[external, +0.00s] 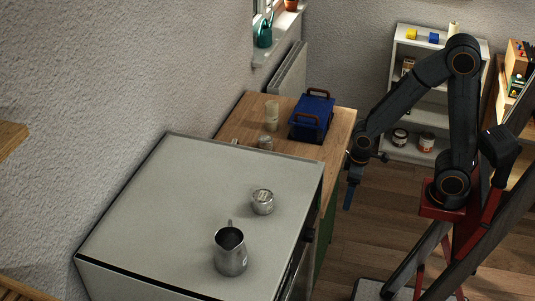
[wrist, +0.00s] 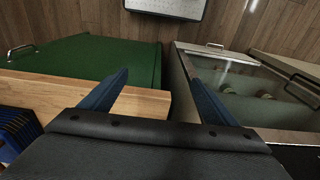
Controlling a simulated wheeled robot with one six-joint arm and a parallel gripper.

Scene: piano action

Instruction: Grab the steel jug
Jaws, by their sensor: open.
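The steel jug (external: 230,254) stands upright on the light grey top (external: 165,195) of a cabinet-like appliance, near its front in the external view. Its dark opening faces up and its handle is at the back. My gripper (external: 348,198) hangs pointing down to the right of the appliance, well apart from the jug. In the wrist view my gripper (wrist: 155,95) shows two blue fingers spread apart with nothing between them. The jug is not in the wrist view.
A small metal tin (external: 262,201) stands behind the jug. A wooden counter (external: 240,120) beyond holds a blue crate (external: 312,117) and a pale cup stack (external: 272,115). A shelf unit (external: 398,80) stands at the back. In the wrist view, green panel (wrist: 85,62) and glass-fronted door (wrist: 245,85) lie below.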

